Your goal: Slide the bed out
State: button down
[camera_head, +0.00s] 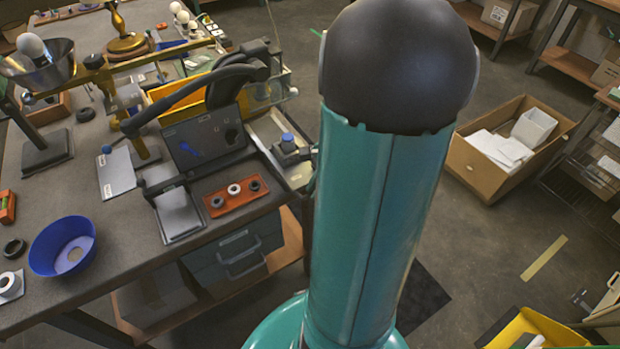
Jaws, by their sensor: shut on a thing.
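A pale, shallow flat bed or tray (268,128) shows beside the dark workbench's right edge, just left of my teal arm link. I cannot tell for certain that it is the bed of the task. A dark block with a blue cap (288,148) stands at its near right edge, close to my arm. My upright teal arm link and its black joint cover the middle of the view. My gripper cannot be made out, and whatever lies behind the link is hidden.
Drawers (240,258) sit below.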

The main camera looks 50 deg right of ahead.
jog(key=shift+s+a, duration=0.25)
jog(key=shift+s, duration=0.35)
jog(key=shift+s, duration=0.1)
jog(key=c, duration=1.5)
grip_release()
jog(key=shift+s, duration=0.2)
jog(key=v, duration=1.3)
jog(key=shift+w+d+r, duration=0.15)
jog(key=shift+w+r, duration=0.05)
jog(key=shift+r, duration=0.15)
